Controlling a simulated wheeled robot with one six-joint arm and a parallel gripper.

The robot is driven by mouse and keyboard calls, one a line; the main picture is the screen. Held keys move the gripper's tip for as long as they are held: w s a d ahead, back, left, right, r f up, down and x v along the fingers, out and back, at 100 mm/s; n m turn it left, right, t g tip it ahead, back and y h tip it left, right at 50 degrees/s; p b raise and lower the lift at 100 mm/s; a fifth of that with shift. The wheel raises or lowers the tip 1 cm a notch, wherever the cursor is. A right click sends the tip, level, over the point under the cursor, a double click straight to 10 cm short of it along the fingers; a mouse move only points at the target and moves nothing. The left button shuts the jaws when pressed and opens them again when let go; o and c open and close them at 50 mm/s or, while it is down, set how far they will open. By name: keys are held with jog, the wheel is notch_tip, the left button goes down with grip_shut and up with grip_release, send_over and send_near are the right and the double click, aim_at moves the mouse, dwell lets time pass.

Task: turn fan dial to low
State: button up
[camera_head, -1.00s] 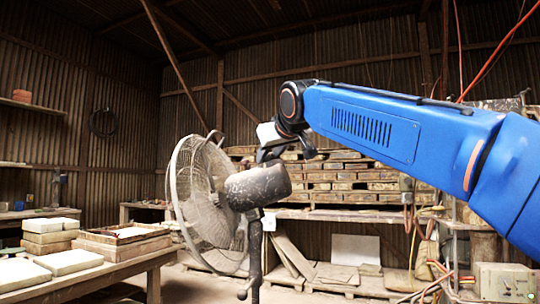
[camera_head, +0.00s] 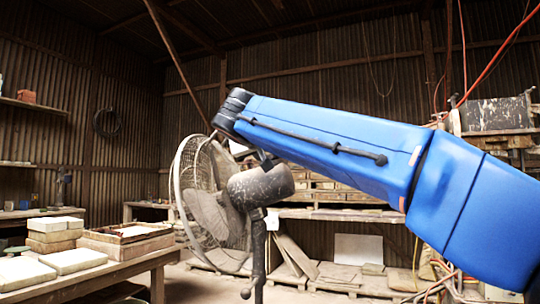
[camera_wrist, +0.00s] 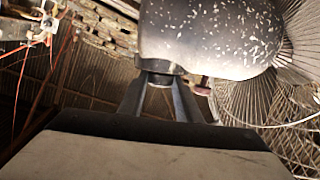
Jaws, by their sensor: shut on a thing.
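The fan's dark, speckled motor housing (camera_head: 262,187) stands on its pole behind a round wire cage (camera_head: 195,170). In the wrist view the housing (camera_wrist: 210,35) fills the top centre. My gripper (camera_wrist: 160,82) points at the housing's edge, its two dark fingers closed around a small grey round part that looks like the fan dial (camera_wrist: 160,66). The fingers cover most of the dial, and I cannot read its setting.
A small reddish knob (camera_wrist: 203,88) sits close to the right finger. The wire cage (camera_wrist: 265,105) is near on the right. A wooden table (camera_head: 120,265) with tile stacks stands at left. Stacked boards (camera_head: 330,190) are behind the fan.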

jog(key=shift+m+h, duration=0.4)
jog(key=shift+h, duration=0.2)
jog(key=o, duration=1.1)
jog(key=v, duration=1.7)
jog(key=shift+s+r, duration=0.1)
jog(key=shift+s, duration=0.1)
jog(key=shift+d, duration=0.1)
